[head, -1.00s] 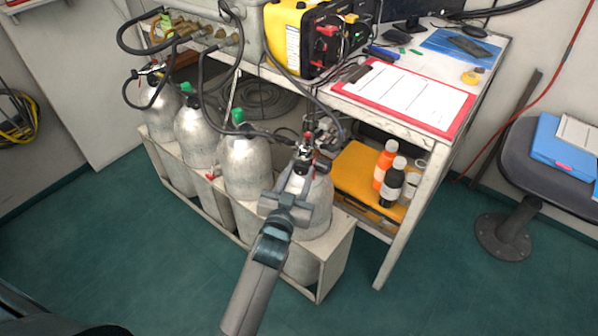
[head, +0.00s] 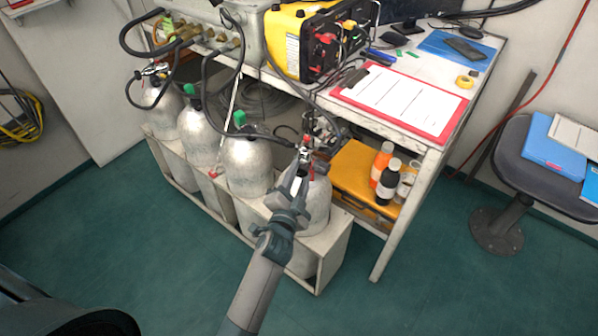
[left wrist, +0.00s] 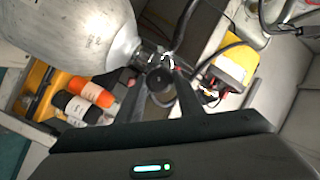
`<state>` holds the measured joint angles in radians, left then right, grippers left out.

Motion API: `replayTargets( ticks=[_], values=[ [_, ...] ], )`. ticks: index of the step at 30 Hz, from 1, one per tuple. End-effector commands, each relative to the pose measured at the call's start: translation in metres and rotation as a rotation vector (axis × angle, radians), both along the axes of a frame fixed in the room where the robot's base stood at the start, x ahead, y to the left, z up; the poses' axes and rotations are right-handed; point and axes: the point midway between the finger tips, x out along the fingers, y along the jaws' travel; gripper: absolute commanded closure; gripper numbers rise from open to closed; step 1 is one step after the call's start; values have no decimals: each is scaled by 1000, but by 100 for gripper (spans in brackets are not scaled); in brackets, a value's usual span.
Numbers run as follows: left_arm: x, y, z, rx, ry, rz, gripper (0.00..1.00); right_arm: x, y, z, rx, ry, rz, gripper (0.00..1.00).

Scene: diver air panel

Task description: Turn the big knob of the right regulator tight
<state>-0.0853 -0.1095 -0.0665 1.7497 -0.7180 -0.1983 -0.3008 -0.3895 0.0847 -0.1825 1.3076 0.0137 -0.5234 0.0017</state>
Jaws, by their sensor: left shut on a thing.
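The right regulator (head: 308,143) sits on the valve of the rightmost silver cylinder (head: 318,203), under the table's edge. In the left wrist view, its big black knob (left wrist: 160,86) lies between my two dark fingers. My left gripper (head: 303,165) reaches up over that cylinder and is shut on the knob; it also shows in the left wrist view (left wrist: 158,100). In the head view the fingers and hoses mostly hide the knob. Another regulator (head: 154,71) sits on the leftmost cylinder (head: 160,96). My right gripper is not in view.
Two middle cylinders have green caps (head: 239,118). A pale rack (head: 335,245) holds the cylinders. Black hoses (head: 247,134) run close to the regulator. Bottles (head: 390,184) and an orange case (head: 352,165) stand on the shelf to the right. The floor in front is clear.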

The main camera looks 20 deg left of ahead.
Motion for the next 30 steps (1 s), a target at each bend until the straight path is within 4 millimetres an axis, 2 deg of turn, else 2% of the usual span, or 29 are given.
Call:
replayTargets(
  ticks=[9,15,30],
  values=[
    [0,-2,-1,269,35,-3,89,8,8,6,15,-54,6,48],
    [-1,-2,-1,377,48,-2,89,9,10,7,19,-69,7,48],
    [-1,-2,-3,438,57,-2,89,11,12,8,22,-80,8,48]
  ],
)
